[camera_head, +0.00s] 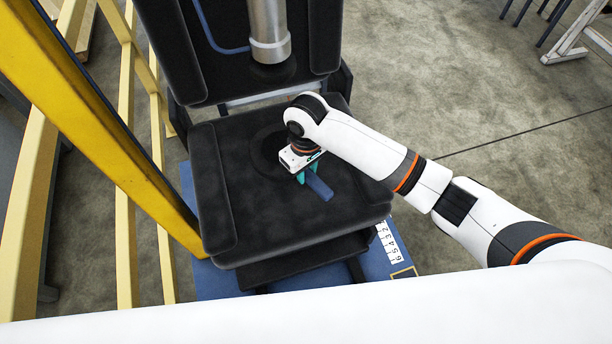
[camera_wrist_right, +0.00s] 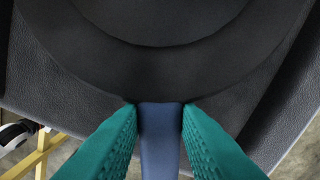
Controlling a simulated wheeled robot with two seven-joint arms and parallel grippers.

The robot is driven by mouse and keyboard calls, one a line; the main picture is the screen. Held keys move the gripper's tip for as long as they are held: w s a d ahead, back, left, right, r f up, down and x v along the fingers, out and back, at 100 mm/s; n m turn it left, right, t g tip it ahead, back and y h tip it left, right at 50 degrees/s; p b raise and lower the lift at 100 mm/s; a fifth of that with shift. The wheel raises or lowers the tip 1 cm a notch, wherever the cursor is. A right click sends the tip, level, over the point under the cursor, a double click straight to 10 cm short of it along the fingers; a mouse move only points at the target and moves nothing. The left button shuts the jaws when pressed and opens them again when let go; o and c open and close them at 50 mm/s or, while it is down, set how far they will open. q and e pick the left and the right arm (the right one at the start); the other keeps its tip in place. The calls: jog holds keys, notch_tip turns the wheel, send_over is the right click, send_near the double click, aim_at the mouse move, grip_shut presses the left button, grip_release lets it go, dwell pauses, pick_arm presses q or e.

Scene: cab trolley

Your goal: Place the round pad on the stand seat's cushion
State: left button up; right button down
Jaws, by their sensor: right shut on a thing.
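The round pad (camera_head: 263,150) is a flat black disc over the middle of the black seat cushion (camera_head: 245,205). It is flat against the cushion or very close above it; I cannot tell which. My right gripper (camera_head: 307,174) reaches down over the pad's right side and partly hides it. In the right wrist view, its teal fingers (camera_wrist_right: 160,110) are shut on a blue tab (camera_wrist_right: 160,135) at the edge of the pad (camera_wrist_right: 155,70). The tab also shows in the head view (camera_head: 319,187), lying over the cushion. My left gripper is not in view.
The black backrest (camera_head: 320,35) stands behind the seat, with a grey metal cylinder (camera_head: 268,30) in front of it. A yellow post (camera_head: 100,125) and rails run along the left. A blue base (camera_head: 390,262) lies below the seat.

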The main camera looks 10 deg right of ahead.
aim_at(306, 186)
notch_tip(306, 186, down, 4)
jog(key=shift+r+p, duration=0.25)
jog(key=shift+p, duration=0.05)
jog(key=shift+w+f, duration=0.2)
jog(key=shift+f, duration=0.15)
jog(key=c, duration=1.2)
grip_release()
jog(key=shift+s+f, duration=0.1)
jog(key=shift+o, duration=0.2)
notch_tip(306, 186, up, 12)
jog(key=shift+r, duration=0.1)
